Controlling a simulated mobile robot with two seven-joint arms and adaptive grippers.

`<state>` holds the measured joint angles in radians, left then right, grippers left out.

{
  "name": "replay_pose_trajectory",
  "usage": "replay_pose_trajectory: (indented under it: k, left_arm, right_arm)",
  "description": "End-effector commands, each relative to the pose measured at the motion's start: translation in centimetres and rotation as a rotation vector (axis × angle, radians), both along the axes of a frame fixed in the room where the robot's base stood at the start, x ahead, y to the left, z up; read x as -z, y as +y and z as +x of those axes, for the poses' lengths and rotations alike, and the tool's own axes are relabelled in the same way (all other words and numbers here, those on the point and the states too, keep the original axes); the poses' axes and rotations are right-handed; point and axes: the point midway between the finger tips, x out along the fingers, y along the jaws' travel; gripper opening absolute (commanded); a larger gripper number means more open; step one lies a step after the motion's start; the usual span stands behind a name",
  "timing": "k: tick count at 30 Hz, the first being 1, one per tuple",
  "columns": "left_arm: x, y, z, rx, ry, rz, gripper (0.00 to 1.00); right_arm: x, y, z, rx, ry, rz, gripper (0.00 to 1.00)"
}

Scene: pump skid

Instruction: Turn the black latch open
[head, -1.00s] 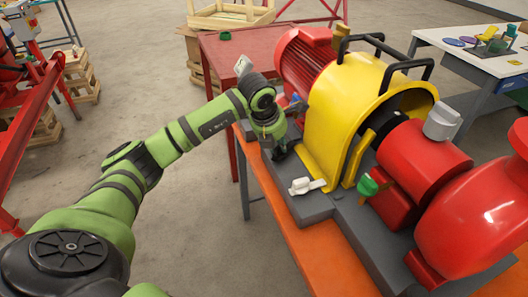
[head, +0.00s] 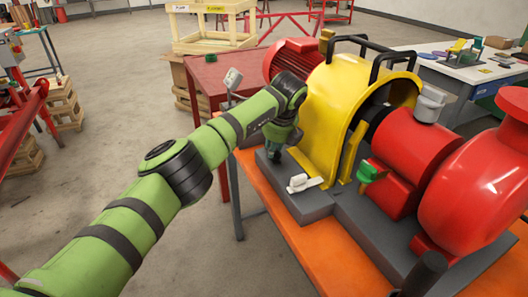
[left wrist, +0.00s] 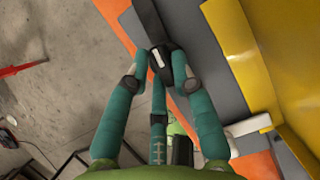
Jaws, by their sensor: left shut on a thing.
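The black latch (left wrist: 178,66) has a white mark and sits on the grey base beside the yellow guard (head: 325,110). In the left wrist view, the teal fingers of my left gripper (left wrist: 164,66) are closed around it, one on each side. In the head view, my left gripper (head: 275,152) points down at the base's near left end, and the latch is mostly hidden behind it. The latch's exact angle is hard to tell.
A white latch (head: 303,183) lies close by on the base, with a green valve handle (head: 370,172) farther right. The yellow guard and red motor (head: 291,58) rise close beyond my gripper. A red table (head: 222,75) stands behind. Open floor lies to the left.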

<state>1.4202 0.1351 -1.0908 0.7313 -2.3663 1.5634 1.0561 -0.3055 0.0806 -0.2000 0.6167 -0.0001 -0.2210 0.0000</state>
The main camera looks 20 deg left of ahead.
Motion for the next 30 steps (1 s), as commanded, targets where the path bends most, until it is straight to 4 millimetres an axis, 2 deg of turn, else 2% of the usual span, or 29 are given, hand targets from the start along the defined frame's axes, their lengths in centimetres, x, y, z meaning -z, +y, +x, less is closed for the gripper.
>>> replay_pose_trajectory:
  k: [9, 26, 27, 29, 30]
  left_arm:
    - [-0.34, -0.09, 0.19, -0.133, -0.007, -0.001, 0.0]
    - [-0.41, -0.03, 0.22, -0.166, -0.009, -0.002, 0.0]
    - [-0.4, -0.03, 0.22, -0.166, -0.009, -0.002, 0.29]
    - [-0.4, 0.0, 0.22, -0.166, -0.009, -0.002, 0.49]
    - [-0.37, -0.02, 0.19, -0.166, -0.007, -0.002, 0.49]
  right_arm:
    - [0.31, -0.04, 0.68, 0.002, -0.01, 0.0, 0.4]
    - [0.35, 0.0, 0.73, 0.001, -0.012, 0.001, 0.4]
    - [0.35, 0.01, 0.72, 0.001, -0.012, 0.001, 0.4]
    - [0.35, 0.02, 0.71, 0.001, -0.012, 0.001, 0.4]
    - [0.35, 0.02, 0.71, 0.0, -0.011, 0.0, 0.4]
